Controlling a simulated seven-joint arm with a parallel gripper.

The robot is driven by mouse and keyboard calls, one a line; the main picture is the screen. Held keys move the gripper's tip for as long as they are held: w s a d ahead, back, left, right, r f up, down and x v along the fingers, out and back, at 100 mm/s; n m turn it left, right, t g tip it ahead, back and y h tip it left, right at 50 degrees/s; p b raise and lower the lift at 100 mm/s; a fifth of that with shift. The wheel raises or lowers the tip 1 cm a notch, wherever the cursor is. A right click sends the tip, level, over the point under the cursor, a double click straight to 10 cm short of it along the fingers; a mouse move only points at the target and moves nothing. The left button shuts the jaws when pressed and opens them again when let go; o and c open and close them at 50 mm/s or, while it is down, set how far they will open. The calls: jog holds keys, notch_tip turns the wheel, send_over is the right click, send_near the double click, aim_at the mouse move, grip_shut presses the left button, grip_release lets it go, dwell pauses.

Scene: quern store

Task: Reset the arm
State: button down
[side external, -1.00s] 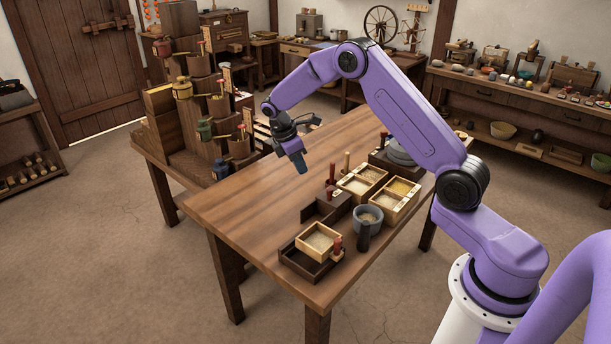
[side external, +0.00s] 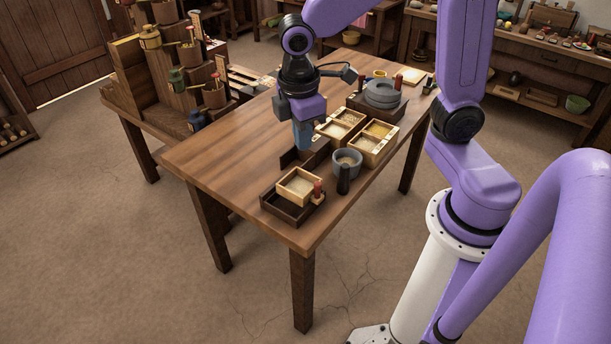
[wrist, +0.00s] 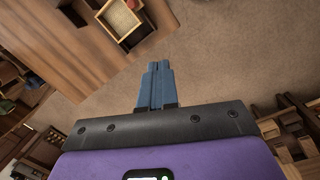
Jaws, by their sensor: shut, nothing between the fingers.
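My gripper (side external: 303,148) hangs pointing down over the wooden table (side external: 228,165) in the side external view. Its blue fingers are shut with nothing between them. In that view they overlap a dark wooden stand (side external: 315,154); I cannot tell the gap between them. In the wrist view the shut fingertips (wrist: 157,66) show against the floor beside the table's edge.
A dark tray with a light box (side external: 298,186) sits at the table's near end. A grey mortar (side external: 346,162), wooden grain boxes (side external: 372,143) and a grey quern (side external: 383,93) stand along the right. A stepped rack (side external: 160,85) stands behind left. The table's left half is clear.

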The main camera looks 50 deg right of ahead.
jog(key=s+d+y, duration=0.1)
jog(key=s+d, duration=0.1)
jog(key=s, duration=1.4)
jog(key=shift+s+d+y, duration=0.25)
jog(key=shift+d+y, duration=0.05)
jog(key=shift+y, duration=0.1)
